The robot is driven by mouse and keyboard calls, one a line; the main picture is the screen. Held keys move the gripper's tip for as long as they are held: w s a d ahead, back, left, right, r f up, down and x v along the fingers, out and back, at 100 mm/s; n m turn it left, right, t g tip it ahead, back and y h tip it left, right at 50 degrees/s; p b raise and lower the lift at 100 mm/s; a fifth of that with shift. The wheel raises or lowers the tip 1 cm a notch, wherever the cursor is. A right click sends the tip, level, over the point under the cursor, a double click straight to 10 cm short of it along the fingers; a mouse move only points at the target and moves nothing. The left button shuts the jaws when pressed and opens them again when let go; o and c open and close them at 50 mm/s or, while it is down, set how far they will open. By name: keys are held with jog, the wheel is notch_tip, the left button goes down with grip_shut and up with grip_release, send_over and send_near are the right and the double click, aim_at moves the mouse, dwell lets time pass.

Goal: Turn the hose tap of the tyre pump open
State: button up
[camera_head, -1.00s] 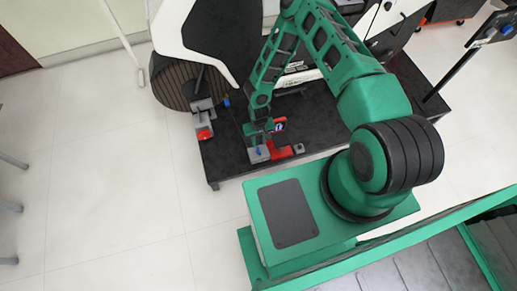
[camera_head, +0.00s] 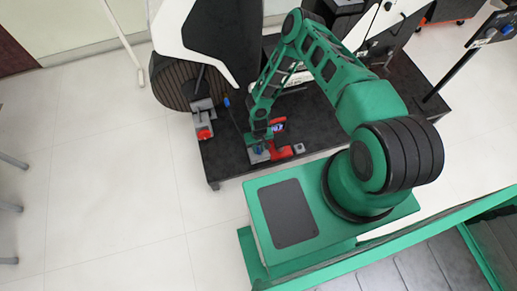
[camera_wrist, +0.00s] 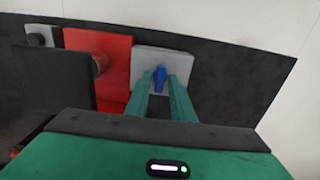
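The hose tap is a small blue lever (camera_wrist: 160,77) on a grey plate (camera_wrist: 200,68), beside a red block (camera_wrist: 112,60) with a round stub. In the head view the blue tap (camera_head: 259,150) shows just below my gripper (camera_head: 261,139), on the grey plate next to the red part (camera_head: 281,153). In the wrist view my two green fingers (camera_wrist: 160,84) stand on either side of the tap, with narrow gaps seeming to show. The fingers look open around it, not clamped. Whether the tips touch the plate I cannot tell.
A dark bench top (camera_head: 225,160) bears the pump. A dark panel (camera_wrist: 52,75) stands close on the left in the wrist view. A grey block with a red knob (camera_head: 204,134) and a blue-tipped rod (camera_head: 227,102) are to the left.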

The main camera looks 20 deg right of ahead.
grip_shut()
jog(key=shift+m, duration=0.3)
jog(key=m, duration=1.2)
jog(key=shift+m, duration=0.3)
jog(key=m, duration=0.4)
jog(key=shift+a+m, duration=0.1)
jog(key=shift+m, duration=0.2)
